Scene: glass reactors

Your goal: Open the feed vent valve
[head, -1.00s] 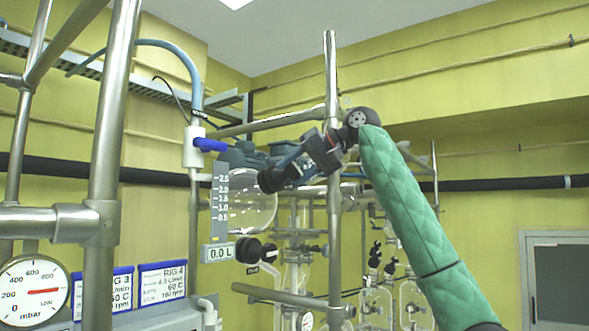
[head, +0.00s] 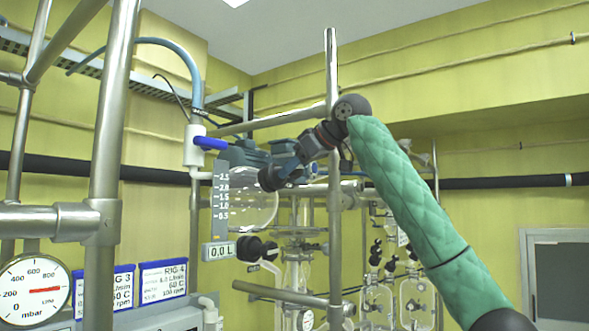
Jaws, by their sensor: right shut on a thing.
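My right gripper (head: 283,170) reaches in from the right at mid-height, in front of the upper part of the glass feed vessel (head: 255,208). It is shut on a dark round piece (head: 267,179) that looks like a black valve knob; the fingertips are small and dark, so the exact hold is hard to see. The valve body behind it is hidden. To its left, a white valve (head: 193,146) with a blue lever (head: 211,143) pointing right hangs under a blue hose, apart from the gripper. My left gripper is not in view.
A steel upright (head: 333,230) stands right beside my right wrist, with a crossbar above. Black knobs (head: 249,249) sit below the vessel near the 0.0 L display (head: 219,251). A thick steel post (head: 106,150) and pressure gauge (head: 33,291) are at left.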

